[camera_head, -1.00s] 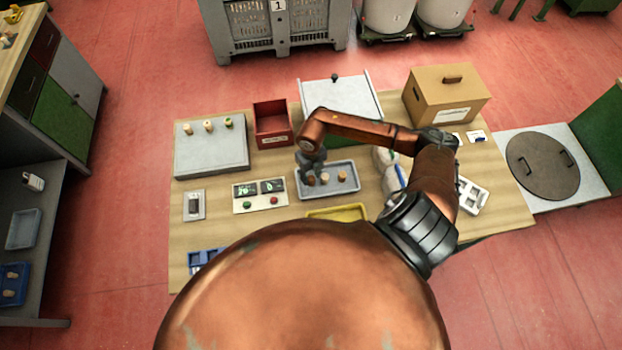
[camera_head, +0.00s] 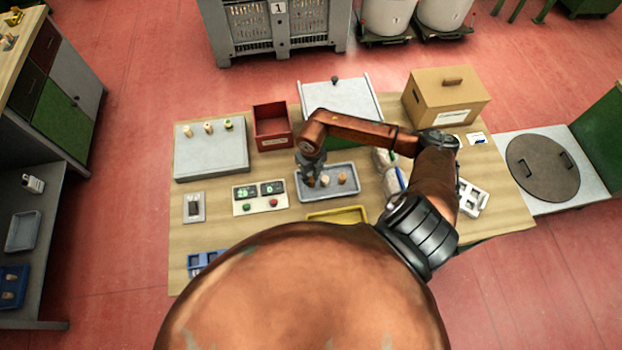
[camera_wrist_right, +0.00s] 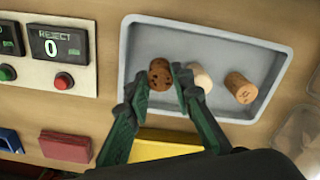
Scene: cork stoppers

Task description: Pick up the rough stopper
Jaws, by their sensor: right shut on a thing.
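The rough stopper (camera_wrist_right: 160,74) is dark brown and pitted, at the left of the stoppers over the grey tray (camera_wrist_right: 205,36). My right gripper (camera_wrist_right: 157,92) is shut on it, one finger on each side. In the head view the right gripper (camera_head: 311,178) is at the left part of the tray (camera_head: 343,197), and the stopper is mostly hidden there. A pale stopper (camera_wrist_right: 200,76) and a tan stopper (camera_wrist_right: 241,88) lie to its right in the tray. I cannot tell if the held stopper touches the tray floor. My left gripper is not in view.
A display panel with buttons (camera_head: 260,205) is left of the tray. A yellow tray (camera_head: 338,215) is in front of it. A red box (camera_head: 271,128) and a grey block with several stoppers (camera_head: 211,155) stand behind, to the left. Bags (camera_head: 392,178) lie to the right.

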